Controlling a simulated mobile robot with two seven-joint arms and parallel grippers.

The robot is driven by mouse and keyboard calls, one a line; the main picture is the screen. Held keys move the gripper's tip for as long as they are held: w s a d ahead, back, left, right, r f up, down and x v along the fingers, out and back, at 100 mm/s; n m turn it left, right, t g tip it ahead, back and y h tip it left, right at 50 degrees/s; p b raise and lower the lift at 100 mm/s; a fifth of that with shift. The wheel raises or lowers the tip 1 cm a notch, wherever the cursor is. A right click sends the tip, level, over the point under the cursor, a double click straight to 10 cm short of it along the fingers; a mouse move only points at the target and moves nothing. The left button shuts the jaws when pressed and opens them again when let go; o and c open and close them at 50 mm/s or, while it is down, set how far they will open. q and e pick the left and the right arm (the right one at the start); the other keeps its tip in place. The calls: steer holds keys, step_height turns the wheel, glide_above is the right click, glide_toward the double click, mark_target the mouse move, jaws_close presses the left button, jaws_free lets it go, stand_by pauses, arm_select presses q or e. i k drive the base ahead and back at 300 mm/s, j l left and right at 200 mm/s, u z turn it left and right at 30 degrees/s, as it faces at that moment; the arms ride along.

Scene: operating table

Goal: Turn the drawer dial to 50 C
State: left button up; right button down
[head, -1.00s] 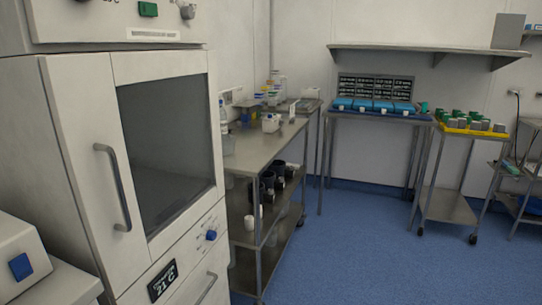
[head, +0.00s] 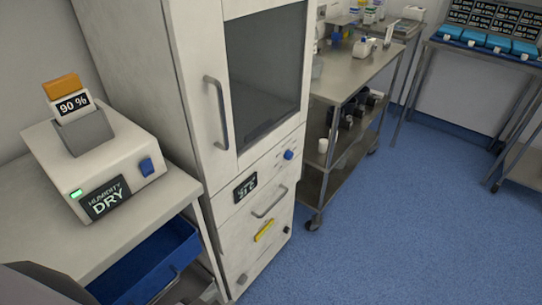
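The drawer dial is likely the small blue knob (head: 289,155) on the front panel of the tall white cabinet (head: 195,100), in the head view. Faint marks lie around the knob, too small to read. Left of it is a black display (head: 245,187) whose text is hard to read at this angle. Below is a drawer front with a metal bar handle (head: 270,202) and a yellow label (head: 264,230). The drawer looks shut. Neither of my grippers is in view.
A humidity device (head: 95,160) reading DRY, with a 90 % card, stands on the left bench (head: 150,205). A blue bin (head: 150,262) sits below. A steel shelf table (head: 350,75) stands right of the cabinet. Blue floor (head: 400,220) is clear in front.

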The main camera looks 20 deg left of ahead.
mark_target(289, 155)
steer(key=i+l, duration=1.25)
steer(key=i+l+u, duration=0.15)
steer(key=i+l, duration=1.1)
steer(key=l+u, duration=0.15)
steer(key=u, duration=1.6)
steer(key=i+l, duration=0.05)
